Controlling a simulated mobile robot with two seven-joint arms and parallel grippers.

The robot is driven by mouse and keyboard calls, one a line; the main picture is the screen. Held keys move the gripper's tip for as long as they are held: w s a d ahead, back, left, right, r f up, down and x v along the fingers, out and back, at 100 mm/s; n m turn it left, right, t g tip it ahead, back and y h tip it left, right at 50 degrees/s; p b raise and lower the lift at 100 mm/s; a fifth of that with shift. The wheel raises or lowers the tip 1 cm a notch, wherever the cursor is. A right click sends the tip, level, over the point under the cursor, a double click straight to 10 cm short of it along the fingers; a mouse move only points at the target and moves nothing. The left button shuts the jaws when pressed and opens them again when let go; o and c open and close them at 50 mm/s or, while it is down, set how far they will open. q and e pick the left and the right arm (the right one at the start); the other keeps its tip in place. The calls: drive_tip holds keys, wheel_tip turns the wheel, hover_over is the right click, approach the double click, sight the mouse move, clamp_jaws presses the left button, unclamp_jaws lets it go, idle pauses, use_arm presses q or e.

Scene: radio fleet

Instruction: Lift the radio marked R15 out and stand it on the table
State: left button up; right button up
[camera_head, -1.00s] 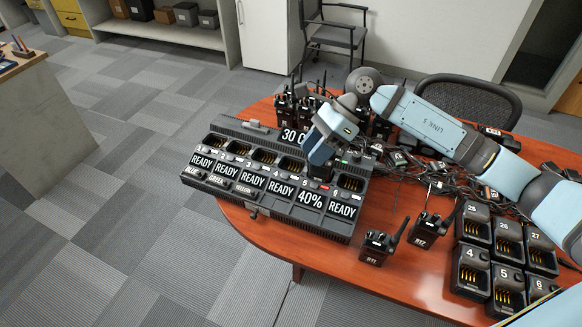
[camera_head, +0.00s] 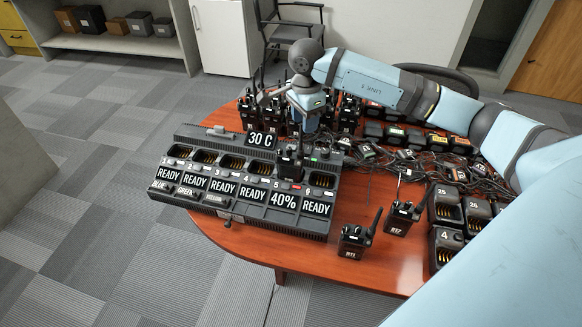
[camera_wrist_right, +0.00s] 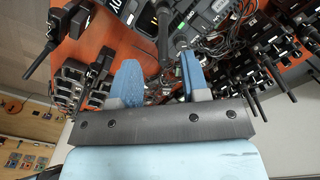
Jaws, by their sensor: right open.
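A black radio (camera_head: 289,160) stands upright in slot 5 of the multi-slot charger (camera_head: 250,205), above the "40%" label. Its own marking cannot be read, so I cannot tell if it is R15. The charger's other slots look empty. My right gripper (camera_head: 307,122) is above and behind that radio, apart from it in the head view. In the right wrist view the gripper (camera_wrist_right: 160,82) is open, with a black antenna (camera_wrist_right: 163,35) showing beyond and between its fingers. My left gripper is not in view.
Radios R11 (camera_head: 355,240) and R17 (camera_head: 402,216) stand on the red table (camera_head: 345,195) right of the charger. More radios (camera_head: 250,110) stand behind it. Tangled cables (camera_head: 400,160) and single chargers (camera_head: 445,245) fill the right side. Bare table lies around R11 and R17.

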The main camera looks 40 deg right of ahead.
drive_tip(key=p, duration=0.1)
hover_over(300, 150)
drive_tip(key=f, duration=0.4)
drive_tip(key=shift+w+d+f, duration=0.15)
drive_tip(key=shift+w, duration=0.05)
drive_tip(key=shift+f, duration=0.5)
clamp_jaws()
idle(0.6)
